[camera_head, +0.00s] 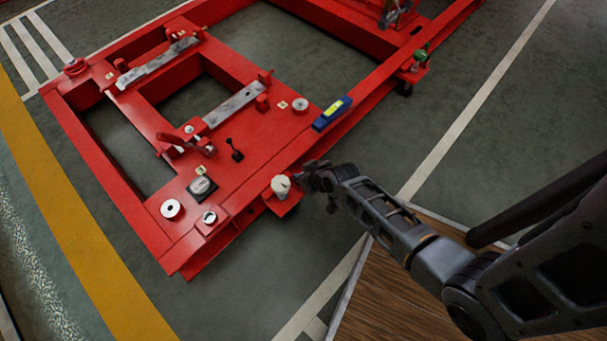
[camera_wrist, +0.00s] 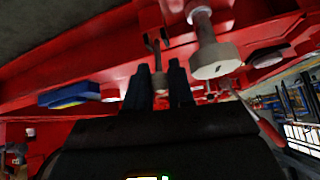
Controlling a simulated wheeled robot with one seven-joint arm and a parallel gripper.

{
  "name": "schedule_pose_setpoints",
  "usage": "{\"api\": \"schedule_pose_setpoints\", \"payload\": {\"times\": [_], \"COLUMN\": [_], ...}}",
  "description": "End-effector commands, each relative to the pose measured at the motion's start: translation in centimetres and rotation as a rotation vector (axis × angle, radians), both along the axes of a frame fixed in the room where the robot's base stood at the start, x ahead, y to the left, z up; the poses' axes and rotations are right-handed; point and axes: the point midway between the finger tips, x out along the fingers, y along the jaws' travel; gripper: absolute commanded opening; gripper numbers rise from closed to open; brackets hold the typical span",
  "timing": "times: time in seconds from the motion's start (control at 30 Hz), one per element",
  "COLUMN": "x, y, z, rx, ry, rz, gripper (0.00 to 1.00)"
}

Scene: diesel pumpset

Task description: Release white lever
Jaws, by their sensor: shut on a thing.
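The white lever (camera_head: 281,186) stands on a small red bracket at the front edge of the red frame. In the wrist view, which is turned over, its pale round head (camera_wrist: 217,62) and stem show just right of my fingers. My gripper (camera_head: 311,178) is right beside the lever in the head view. In the wrist view my gripper's two dark fingers (camera_wrist: 160,85) stand close together, with a thin grey piece (camera_wrist: 156,52) in line with the gap. The head lies outside the fingers. What they grip is unclear.
A blue level (camera_head: 332,114) lies on the frame rail right of the lever. A small black lever (camera_head: 235,150) and a red clamp (camera_head: 186,146) stand on the frame behind. A green-topped knob (camera_head: 420,57) is farther right.

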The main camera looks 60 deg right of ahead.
Motion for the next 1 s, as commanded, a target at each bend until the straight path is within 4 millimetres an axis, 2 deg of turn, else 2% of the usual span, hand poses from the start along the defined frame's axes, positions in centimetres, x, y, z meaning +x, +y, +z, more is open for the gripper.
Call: {"api": "schedule_pose_setpoints", "payload": {"times": [0.1, 0.13, 0.2, 0.53, 0.8, 1.0], "x": [-0.1, -0.1, -0.1, -0.4, -2.9, -4.2], "y": [0.0, 0.0, 0.0, 0.2, 1.1, 1.6], "z": [-0.1, -0.1, -0.1, 0.5, 3.9, 5.7], "rx": [0.001, 0.001, 0.001, 0.002, 0.001, 0.001], "ry": [0.002, 0.002, 0.002, 0.003, 0.003, 0.003], "rz": [-0.001, -0.001, -0.001, -0.001, 0.000, 0.000], "gripper": [0.00, 0.24, 0.30, 0.31, 0.31, 0.31]}}
